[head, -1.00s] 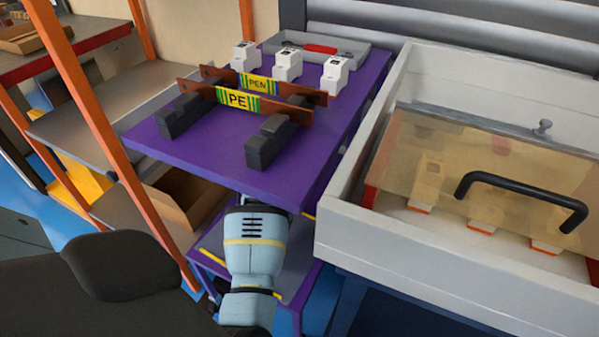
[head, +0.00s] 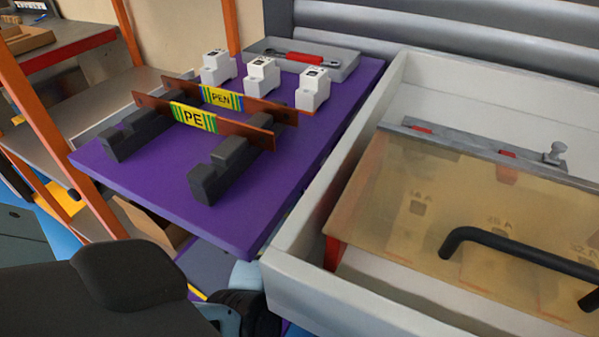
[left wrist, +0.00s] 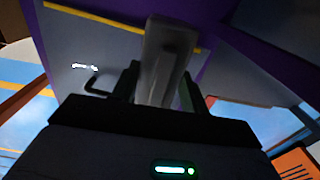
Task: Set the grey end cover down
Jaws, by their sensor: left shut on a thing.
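In the left wrist view my left gripper (left wrist: 160,84) is shut on a grey, plate-like piece, the end cover (left wrist: 168,48), which stands out beyond the fingers. It is in dim light in front of a grey surface with a yellow edge line, below the purple tabletop. I cannot tell whether the cover touches that surface. In the head view the left gripper and the cover are hidden below the purple table (head: 240,222); only part of my arm shows at the bottom. My right gripper is in neither view.
The purple table holds two busbars marked PE (head: 194,117) and PEN (head: 221,97) on dark supports (head: 222,170), several white devices and a grey tray (head: 345,62) with a red-handled tool. A grey-walled box (head: 335,290) with an amber cover (head: 440,205) stands at right.

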